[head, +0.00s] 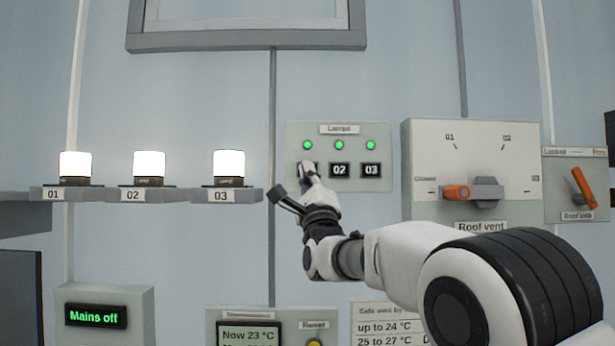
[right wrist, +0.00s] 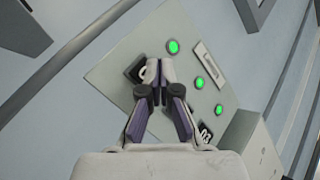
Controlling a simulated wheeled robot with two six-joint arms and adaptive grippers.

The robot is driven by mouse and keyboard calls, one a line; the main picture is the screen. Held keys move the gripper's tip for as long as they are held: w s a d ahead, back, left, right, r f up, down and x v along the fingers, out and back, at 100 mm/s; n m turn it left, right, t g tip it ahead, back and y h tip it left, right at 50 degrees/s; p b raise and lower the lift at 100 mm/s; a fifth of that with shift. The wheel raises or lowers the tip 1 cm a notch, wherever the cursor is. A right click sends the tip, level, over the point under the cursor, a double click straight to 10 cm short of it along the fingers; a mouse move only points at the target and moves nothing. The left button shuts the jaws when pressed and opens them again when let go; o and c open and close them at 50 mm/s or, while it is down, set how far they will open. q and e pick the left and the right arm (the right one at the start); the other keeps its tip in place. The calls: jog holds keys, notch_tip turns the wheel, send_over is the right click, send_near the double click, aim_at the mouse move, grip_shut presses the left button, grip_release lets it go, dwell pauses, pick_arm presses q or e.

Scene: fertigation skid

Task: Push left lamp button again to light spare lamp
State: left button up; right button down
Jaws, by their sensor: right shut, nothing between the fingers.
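The pale Lamps panel (head: 350,183) is on the wall with three labelled buttons in a row. The left button is mostly hidden by my right gripper; its dark label edge (right wrist: 137,71) shows in the right wrist view. Buttons 02 (head: 340,170) and 03 (head: 372,170) are in clear sight. The three small indicators above them, left (head: 308,145), middle (head: 340,145) and right (head: 371,145), glow green. My right gripper (head: 307,168) is shut and empty, its fingertips (right wrist: 161,66) over the left button; contact cannot be told. Lamps 01 (head: 75,165), 02 (head: 149,165) and 03 (head: 229,164) all glow white.
Right of the panel is the Roof vent box (head: 420,190) with an orange-tipped handle (head: 457,192). A Roof lock box (head: 560,205) is beyond it. The wall between lamp 03 and the panel is mostly clear.

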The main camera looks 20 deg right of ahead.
jog(key=s+a+b, duration=0.1)
jog(key=s+b, duration=0.4)
jog(key=shift+s+a+b, duration=0.3)
jog(key=shift+s+b, duration=0.1)
dwell(0.4)
